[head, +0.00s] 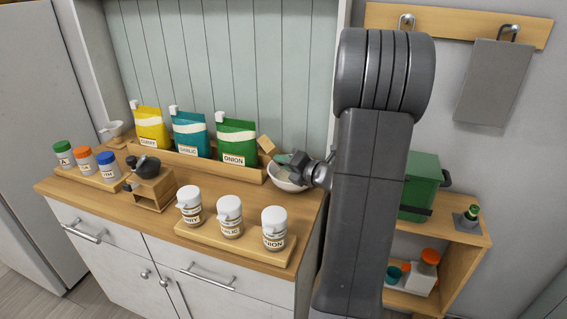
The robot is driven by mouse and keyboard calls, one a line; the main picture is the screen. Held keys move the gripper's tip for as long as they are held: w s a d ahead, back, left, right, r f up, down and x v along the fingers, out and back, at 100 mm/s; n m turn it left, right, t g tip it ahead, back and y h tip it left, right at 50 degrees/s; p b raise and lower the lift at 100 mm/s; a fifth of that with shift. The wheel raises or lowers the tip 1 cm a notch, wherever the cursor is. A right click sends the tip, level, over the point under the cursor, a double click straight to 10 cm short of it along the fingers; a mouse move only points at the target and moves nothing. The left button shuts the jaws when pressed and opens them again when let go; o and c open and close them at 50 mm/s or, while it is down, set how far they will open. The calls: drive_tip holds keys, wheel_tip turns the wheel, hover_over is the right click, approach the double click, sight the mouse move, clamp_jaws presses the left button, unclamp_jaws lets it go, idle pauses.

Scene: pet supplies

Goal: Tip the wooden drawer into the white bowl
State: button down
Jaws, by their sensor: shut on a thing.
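My gripper (285,158) is at the right end of the counter, just above the white bowl (291,187). It is shut on the small wooden drawer (266,145), which shows as a tilted light-wood block at the fingertips. The drawer is above the bowl's left rim, apart from the counter. My gripper and arm hide part of the bowl and its inside, and I cannot see what is in the drawer. A wooden grinder box (152,188) with a dark top stands on the counter at the left.
Yellow, teal and green bags stand in a wooden rack (200,165) behind. Three white-lidded jars stand on a board (235,247) in front. Capped jars (85,161) and a small white cup (114,129) are at the left. A shelf (455,228) with a green bin stands right.

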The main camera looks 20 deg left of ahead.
drive_tip(key=m, duration=0.1)
drive_tip(key=f+m+y, duration=0.1)
drive_tip(key=m, duration=0.1)
drive_tip(key=w+d+f+m+y+p, duration=0.1)
drive_tip(key=shift+m, duration=0.4)
idle(0.4)
drive_tip(key=shift+w+d+p, duration=0.1)
drive_tip(key=shift+d+p, duration=0.05)
drive_tip(key=shift+p, duration=0.15)
drive_tip(key=shift+m, duration=0.3)
drive_tip(key=shift+d+m+t+y+p, duration=0.35)
drive_tip(key=shift+m+y+p, duration=0.15)
drive_tip(key=shift+m+p, duration=0.3)
drive_tip(key=shift+r, duration=0.1)
